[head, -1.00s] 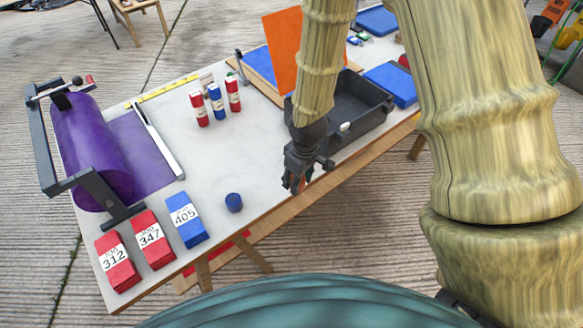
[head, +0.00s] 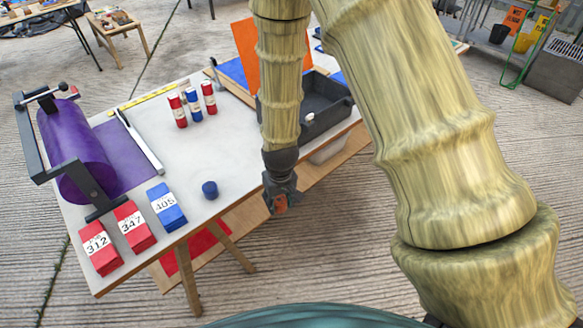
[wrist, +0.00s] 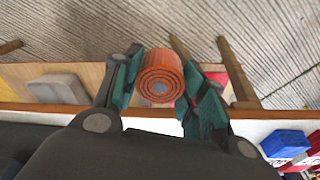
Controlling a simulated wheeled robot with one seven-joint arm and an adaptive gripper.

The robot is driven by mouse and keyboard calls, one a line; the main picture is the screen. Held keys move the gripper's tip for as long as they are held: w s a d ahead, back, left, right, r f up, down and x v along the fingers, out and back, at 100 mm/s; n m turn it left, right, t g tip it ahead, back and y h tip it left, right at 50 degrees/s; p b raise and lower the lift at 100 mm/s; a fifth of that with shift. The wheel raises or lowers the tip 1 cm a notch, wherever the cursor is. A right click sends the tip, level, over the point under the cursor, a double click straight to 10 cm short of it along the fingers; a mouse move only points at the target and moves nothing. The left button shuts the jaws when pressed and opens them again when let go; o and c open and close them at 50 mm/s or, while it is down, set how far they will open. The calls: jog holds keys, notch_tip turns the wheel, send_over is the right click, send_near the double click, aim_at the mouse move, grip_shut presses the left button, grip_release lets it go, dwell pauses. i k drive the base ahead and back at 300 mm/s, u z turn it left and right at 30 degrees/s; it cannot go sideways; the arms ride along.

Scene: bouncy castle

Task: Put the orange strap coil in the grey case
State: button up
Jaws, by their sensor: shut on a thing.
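The orange strap coil (wrist: 161,73) is held between the two fingers of my gripper (wrist: 158,85) in the wrist view, its spiral end facing the camera. In the head view my gripper (head: 281,196) hangs at the table's front edge, with a bit of the orange coil (head: 280,203) showing at its tips. The dark grey case (head: 322,98) stands open on the table, behind and to the right of my gripper. Part of the case is hidden by my arm.
The white-topped table (head: 205,150) holds a purple roll (head: 75,150), red and blue numbered boxes (head: 167,208), a small blue cylinder (head: 210,189) and several upright tubes (head: 194,103). An orange panel (head: 245,45) stands behind the case. A lower shelf (head: 245,215) lies under the table.

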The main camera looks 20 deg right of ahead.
aim_at(317, 111)
jog(key=z, duration=0.45)
jog(key=k, duration=1.15)
jog(key=u, duration=0.25)
jog(key=i, duration=1.7)
jog(key=z, duration=0.6)
